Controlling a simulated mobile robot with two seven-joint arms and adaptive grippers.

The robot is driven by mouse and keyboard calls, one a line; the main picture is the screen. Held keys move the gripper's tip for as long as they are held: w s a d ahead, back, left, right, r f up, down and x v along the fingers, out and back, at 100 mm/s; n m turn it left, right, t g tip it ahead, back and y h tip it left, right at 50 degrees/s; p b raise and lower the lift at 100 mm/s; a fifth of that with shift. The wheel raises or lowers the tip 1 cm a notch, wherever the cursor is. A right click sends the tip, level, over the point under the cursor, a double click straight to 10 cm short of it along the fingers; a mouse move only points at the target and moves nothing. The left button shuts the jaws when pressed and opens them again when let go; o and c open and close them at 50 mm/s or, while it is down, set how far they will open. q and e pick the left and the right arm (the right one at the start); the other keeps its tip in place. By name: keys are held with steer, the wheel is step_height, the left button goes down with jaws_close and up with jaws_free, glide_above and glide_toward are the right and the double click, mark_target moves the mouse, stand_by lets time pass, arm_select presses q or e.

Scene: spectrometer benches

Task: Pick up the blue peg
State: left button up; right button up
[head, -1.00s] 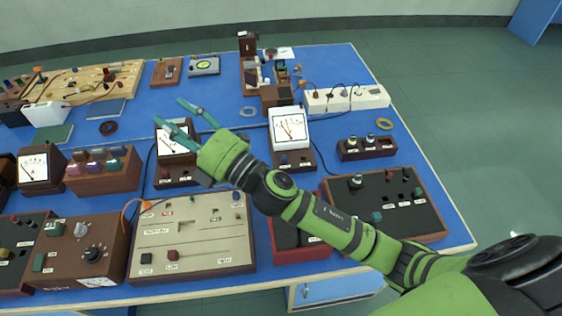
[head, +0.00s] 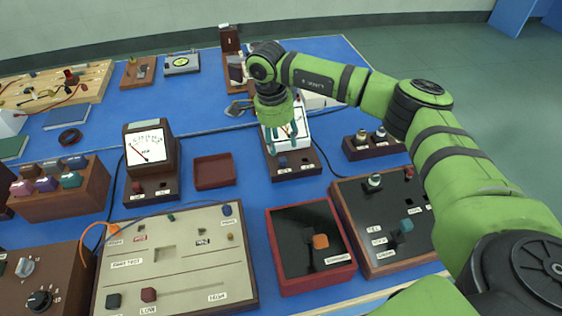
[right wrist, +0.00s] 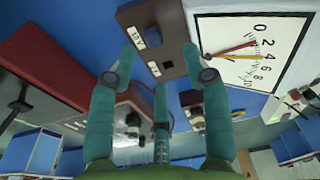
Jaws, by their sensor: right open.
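Several blue parts show in the head view, and I cannot tell which is the blue peg. A dark blue peg-like part (head: 283,161) stands on the base of the white-faced meter (head: 299,133). Another blue part (head: 227,210) sits at the upper right of the beige panel. A blue block (head: 77,162) is in the brown rack at the left. My right gripper (head: 282,141) points down in front of the white-faced meter, open and empty. In the right wrist view its fingers (right wrist: 162,58) are spread beside the meter's brown base. My left gripper is out of view.
A brown block with knobs (head: 372,146) stands to the right. Bare blue tabletop lies between the devices.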

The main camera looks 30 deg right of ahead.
mark_target(282, 159)
steer(key=f, duration=0.1)
steer(key=f+p, duration=0.1)
steer(key=f, duration=0.1)
steer(key=f+p, duration=0.1)
steer(key=shift+s+d+f, duration=0.1)
steer(key=shift+s+f, duration=0.2)
steer(key=shift+s, duration=0.1)
steer(key=shift+w+f, duration=0.1)
steer(key=shift+f, duration=0.55)
steer(key=c, duration=1)
